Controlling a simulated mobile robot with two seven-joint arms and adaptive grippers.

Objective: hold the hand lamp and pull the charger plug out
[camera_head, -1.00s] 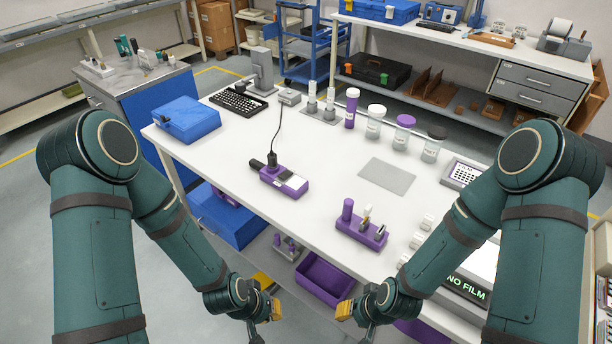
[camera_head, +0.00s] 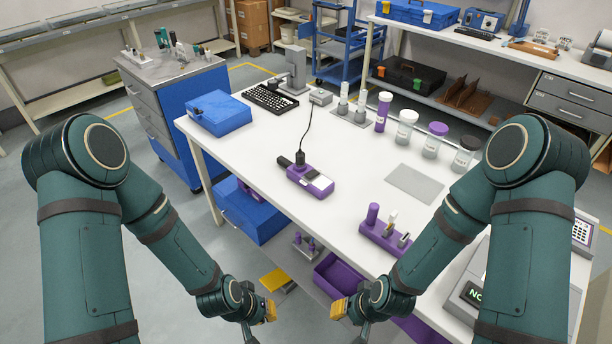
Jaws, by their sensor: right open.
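The purple hand lamp (camera_head: 312,181) lies flat near the middle of the white table, with a black end at its left and a pale panel on its right part. The black charger plug (camera_head: 298,160) stands upright in the lamp's upper side, and its dark cable runs up to a small grey box (camera_head: 320,97) at the table's back. My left gripper (camera_head: 268,312) is low in front of the table, off to the lamp's lower left and clear of it; its fingers are too small and angled to judge. My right gripper (camera_head: 341,310) is open, below the table edge, apart from the lamp.
A blue case (camera_head: 218,113) and a keyboard (camera_head: 270,98) are at the table's back left. Several capped jars (camera_head: 407,126) stand at the back right. A purple holder (camera_head: 384,237) stands near the front edge. The tabletop around the lamp is clear.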

